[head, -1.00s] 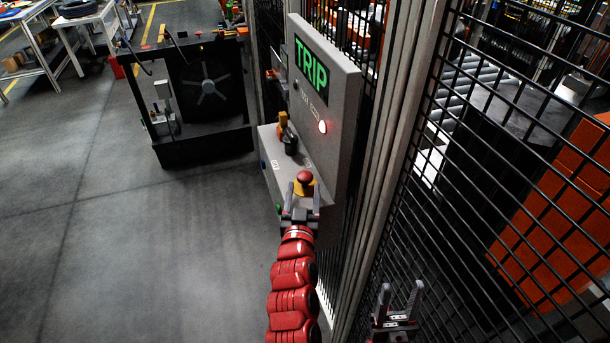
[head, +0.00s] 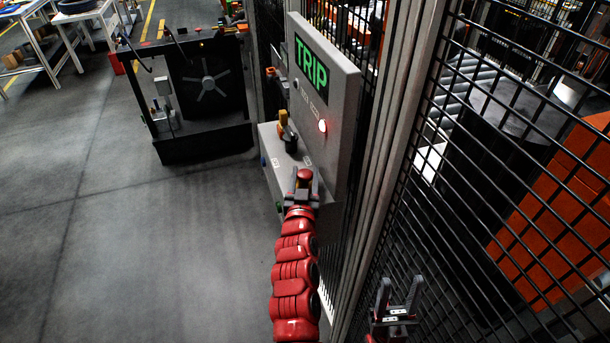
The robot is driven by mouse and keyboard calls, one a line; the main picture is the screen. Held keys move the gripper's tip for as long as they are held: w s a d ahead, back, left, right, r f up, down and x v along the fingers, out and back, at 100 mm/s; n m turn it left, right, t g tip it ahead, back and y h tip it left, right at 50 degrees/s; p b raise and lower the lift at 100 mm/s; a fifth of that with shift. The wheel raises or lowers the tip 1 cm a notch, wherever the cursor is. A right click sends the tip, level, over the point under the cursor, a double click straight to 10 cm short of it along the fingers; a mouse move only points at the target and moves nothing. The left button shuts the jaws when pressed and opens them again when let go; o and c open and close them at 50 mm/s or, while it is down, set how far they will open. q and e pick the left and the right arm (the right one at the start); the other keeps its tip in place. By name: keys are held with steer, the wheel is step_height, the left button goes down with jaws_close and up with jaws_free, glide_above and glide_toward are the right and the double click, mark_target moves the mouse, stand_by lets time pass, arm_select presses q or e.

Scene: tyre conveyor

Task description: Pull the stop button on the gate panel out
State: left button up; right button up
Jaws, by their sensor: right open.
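The red stop button (head: 304,174) sits on the sloped grey lower box of the gate panel (head: 333,115). My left gripper (head: 304,183) is at the button, with one finger on each side of it. Whether the fingers touch or grip it cannot be told. The button's yellow base is now mostly hidden by the gripper. The panel's screen reads TRIP in green, and a light (head: 322,126) glows below it. My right gripper (head: 399,293) is open and empty, low in the picture beside the mesh fence.
A yellow and black switch (head: 287,132) stands on the same box, behind the button. Mesh fence (head: 500,150) and posts close off the right side. A black fan unit (head: 203,95) stands at the back left. The floor to the left is clear.

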arm_select(q)
jaws_close()
steer(key=shift+a+r, duration=0.1)
steer(key=shift+r, duration=0.7)
steer(key=o, duration=0.7)
jaws_free()
